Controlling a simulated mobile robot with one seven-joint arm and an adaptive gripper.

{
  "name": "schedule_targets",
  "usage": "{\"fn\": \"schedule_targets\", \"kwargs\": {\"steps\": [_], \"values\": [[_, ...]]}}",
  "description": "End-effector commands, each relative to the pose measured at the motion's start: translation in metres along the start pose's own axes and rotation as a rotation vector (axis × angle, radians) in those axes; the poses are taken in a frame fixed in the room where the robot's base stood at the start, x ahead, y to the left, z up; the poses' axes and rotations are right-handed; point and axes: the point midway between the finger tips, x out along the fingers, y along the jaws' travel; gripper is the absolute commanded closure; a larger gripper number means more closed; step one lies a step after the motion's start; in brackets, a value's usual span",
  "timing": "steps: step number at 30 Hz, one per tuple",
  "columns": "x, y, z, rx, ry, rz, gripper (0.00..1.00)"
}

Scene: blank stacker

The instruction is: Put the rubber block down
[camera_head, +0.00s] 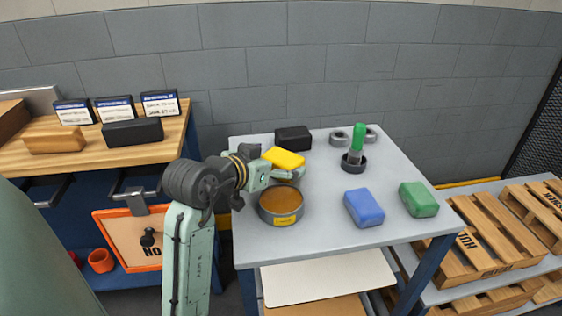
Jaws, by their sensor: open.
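Several blocks are in view, and I cannot tell by label which is the rubber one. A black block (293,138) lies at the back of the grey table, and another black block (132,132) lies on the wooden bench at left. A yellow block (284,157) is right by my gripper (298,174). My gripper is open over the left part of the table, behind the round tin. Its fingers are small in view, and I cannot tell whether they touch the yellow block. A blue block (364,208) and a green block (418,199) lie toward the table's right front.
The grey table (325,185) has free room in its middle. A round tin (281,204) with a brown top stands at front left. A green-handled stamp (356,150) and grey rings (339,138) stand at the back. A tan block (54,139) and labelled boxes (115,110) are on the bench. Pallets (500,240) are at right.

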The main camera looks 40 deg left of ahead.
Motion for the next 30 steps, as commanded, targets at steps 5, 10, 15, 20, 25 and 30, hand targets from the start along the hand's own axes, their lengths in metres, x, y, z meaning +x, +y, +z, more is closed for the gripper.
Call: {"fn": "schedule_targets", "kwargs": {"steps": [5,10,15,20,25,30], "values": [[-0.039,0.0,0.002,0.002,0.002,-0.004,0.05],[-0.074,0.0,0.002,0.003,0.001,-0.003,0.05],[-0.095,0.0,0.001,0.001,0.001,-0.002,0.05],[-0.102,0.001,0.001,0.002,-0.001,0.001,0.05],[-0.102,0.001,0.001,0.001,-0.001,0.0,0.05],[-0.102,0.001,0.001,0.001,-0.001,0.0,0.05]]}}
